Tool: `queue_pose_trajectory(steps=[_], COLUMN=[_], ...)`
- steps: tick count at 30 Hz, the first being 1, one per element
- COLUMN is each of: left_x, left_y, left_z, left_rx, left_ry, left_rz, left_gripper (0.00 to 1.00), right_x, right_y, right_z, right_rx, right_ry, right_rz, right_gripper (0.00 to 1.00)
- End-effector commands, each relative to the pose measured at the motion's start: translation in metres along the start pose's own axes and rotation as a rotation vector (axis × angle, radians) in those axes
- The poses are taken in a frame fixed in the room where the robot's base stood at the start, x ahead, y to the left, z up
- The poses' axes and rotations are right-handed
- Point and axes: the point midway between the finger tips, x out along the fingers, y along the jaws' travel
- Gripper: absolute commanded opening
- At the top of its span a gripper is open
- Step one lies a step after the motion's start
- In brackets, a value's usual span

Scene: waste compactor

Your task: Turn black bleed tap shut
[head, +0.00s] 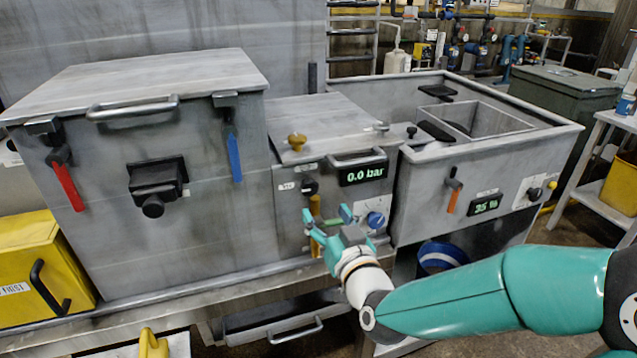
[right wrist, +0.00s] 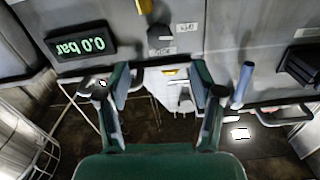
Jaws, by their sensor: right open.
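The black tap (head: 309,187) is a small knob on the front of the middle grey box, beside a small white label and left of the 0.0 bar display. In the right wrist view, which looks upside down, the black tap (right wrist: 160,40) shows above and between the fingertips. My right gripper (head: 327,214) is open and empty, in front of the panel just below the tap, its fingers overlapping the yellow lever (head: 315,238). The open fingers also show in the right wrist view (right wrist: 158,75). No contact with the tap is visible. My left gripper is out of view.
The 0.0 bar display (head: 362,173) and a blue knob (head: 375,219) are right of the tap. A brass knob (head: 297,142) stands on the lid. A blue handle (head: 234,157) hangs on the large box to the left. The lid handle (head: 358,158) sticks out above the display.

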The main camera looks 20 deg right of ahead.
Motion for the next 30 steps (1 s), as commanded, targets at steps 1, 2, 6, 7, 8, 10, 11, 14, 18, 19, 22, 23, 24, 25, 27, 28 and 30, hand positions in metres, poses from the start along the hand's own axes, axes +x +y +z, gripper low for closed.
queue_pose_trajectory(steps=[1, 2, 6, 7, 8, 10, 11, 14, 18, 19, 22, 23, 24, 25, 27, 28, 30], left_x=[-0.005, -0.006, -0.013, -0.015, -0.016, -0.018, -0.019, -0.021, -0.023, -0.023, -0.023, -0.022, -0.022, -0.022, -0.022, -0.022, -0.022], left_y=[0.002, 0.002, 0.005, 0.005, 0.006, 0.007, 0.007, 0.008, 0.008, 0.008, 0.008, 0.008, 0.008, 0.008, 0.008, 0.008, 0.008], left_z=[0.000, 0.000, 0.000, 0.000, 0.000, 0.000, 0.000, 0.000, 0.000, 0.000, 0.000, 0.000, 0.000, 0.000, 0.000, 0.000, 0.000], left_rx=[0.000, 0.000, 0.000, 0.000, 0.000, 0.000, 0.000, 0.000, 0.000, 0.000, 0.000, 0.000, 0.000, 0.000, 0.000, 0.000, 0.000], left_ry=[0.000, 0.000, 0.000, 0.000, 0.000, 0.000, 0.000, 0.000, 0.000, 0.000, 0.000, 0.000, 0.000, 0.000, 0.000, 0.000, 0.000], left_rz=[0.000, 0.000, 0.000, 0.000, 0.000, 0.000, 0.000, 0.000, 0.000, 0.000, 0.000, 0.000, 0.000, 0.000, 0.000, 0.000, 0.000], left_gripper=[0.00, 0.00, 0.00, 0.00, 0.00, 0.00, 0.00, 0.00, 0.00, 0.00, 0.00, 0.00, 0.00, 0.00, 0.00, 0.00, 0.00], right_x=[0.012, 0.019, 0.048, 0.054, 0.059, 0.071, 0.075, 0.086, 0.094, 0.095, 0.096, 0.096, 0.096, 0.096, 0.095, 0.095, 0.095], right_y=[0.000, 0.000, 0.000, 0.000, 0.000, 0.000, 0.000, 0.000, 0.000, 0.000, 0.000, 0.000, 0.000, 0.000, 0.000, 0.000, 0.000], right_z=[-0.001, -0.001, -0.002, -0.002, -0.002, -0.001, -0.001, -0.001, 0.000, 0.000, 0.000, 0.000, 0.000, 0.000, 0.000, 0.000, 0.000], right_rx=[0.000, 0.000, 0.000, 0.000, 0.000, -0.001, -0.001, 0.000, 0.000, 0.000, 0.000, 0.000, 0.000, 0.000, 0.000, 0.000, 0.000], right_ry=[-0.001, -0.001, -0.001, -0.001, 0.000, -0.002, -0.001, 0.000, -0.001, -0.001, -0.001, -0.001, -0.001, -0.001, 0.000, 0.000, 0.000], right_rz=[0.001, 0.000, 0.001, 0.001, 0.000, -0.001, -0.001, 0.000, 0.000, 0.000, 0.000, 0.000, 0.000, 0.000, 0.000, 0.000, 0.000], right_gripper=[0.66, 0.66, 0.66, 0.66, 0.66, 0.66, 0.66, 0.66, 0.66, 0.66, 0.66, 0.66, 0.66, 0.66, 0.66, 0.61, 0.50])
